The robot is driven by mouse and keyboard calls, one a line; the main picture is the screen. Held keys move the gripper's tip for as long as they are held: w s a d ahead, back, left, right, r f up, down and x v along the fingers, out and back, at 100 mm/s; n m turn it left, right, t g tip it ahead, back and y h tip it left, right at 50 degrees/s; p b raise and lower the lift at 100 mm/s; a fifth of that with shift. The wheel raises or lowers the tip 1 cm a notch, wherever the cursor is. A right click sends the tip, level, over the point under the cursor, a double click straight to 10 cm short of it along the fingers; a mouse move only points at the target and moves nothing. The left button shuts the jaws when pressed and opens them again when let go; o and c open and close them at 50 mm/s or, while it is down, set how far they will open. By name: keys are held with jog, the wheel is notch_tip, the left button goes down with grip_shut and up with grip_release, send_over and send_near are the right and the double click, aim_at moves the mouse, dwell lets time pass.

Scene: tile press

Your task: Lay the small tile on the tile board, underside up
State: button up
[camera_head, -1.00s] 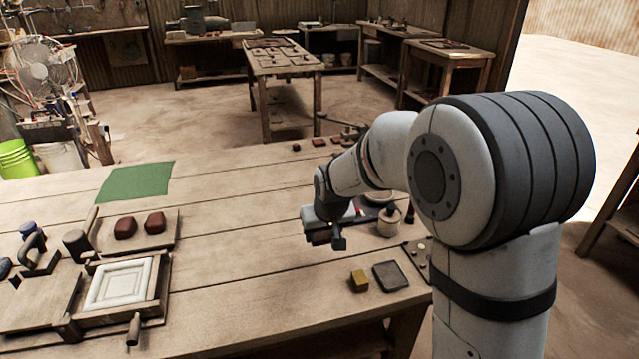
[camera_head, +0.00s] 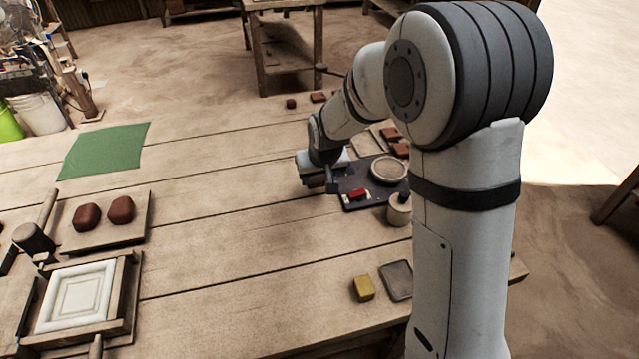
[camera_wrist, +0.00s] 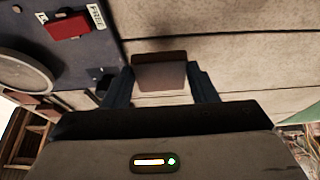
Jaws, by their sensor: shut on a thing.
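My gripper (camera_wrist: 161,88) is shut on a small brown tile (camera_wrist: 160,74) in the wrist view, one finger on each side. The tile shows a dark edge and a paler face; I cannot tell which face is its underside. In the head view my gripper (camera_head: 322,186) is low over the far right of the table, at the left edge of a dark labelled board (camera_head: 350,175). That board carries a red piece (camera_head: 357,194) and a round dish (camera_head: 388,169). It also shows in the wrist view (camera_wrist: 90,52). I cannot tell surely whether it is the tile board.
A small pot (camera_head: 398,210), a yellow block (camera_head: 363,288) and a grey tray (camera_head: 397,280) stand at the right. Reddish tiles (camera_head: 392,134) lie behind the dark board. A press frame (camera_head: 120,300), clay lumps and a green cloth (camera_head: 105,150) are left. The table middle is clear.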

aim_at(321, 185)
jog(key=shift+w+d+f, duration=0.1)
jog(key=shift+d+f, duration=0.05)
jog(key=shift+f, duration=0.65)
jog(key=shift+d+f+b, duration=0.1)
jog(key=shift+f+b, duration=0.3)
jog(key=shift+f, duration=1.4)
jog(key=o, duration=0.8)
jog(key=shift+r, duration=0.1)
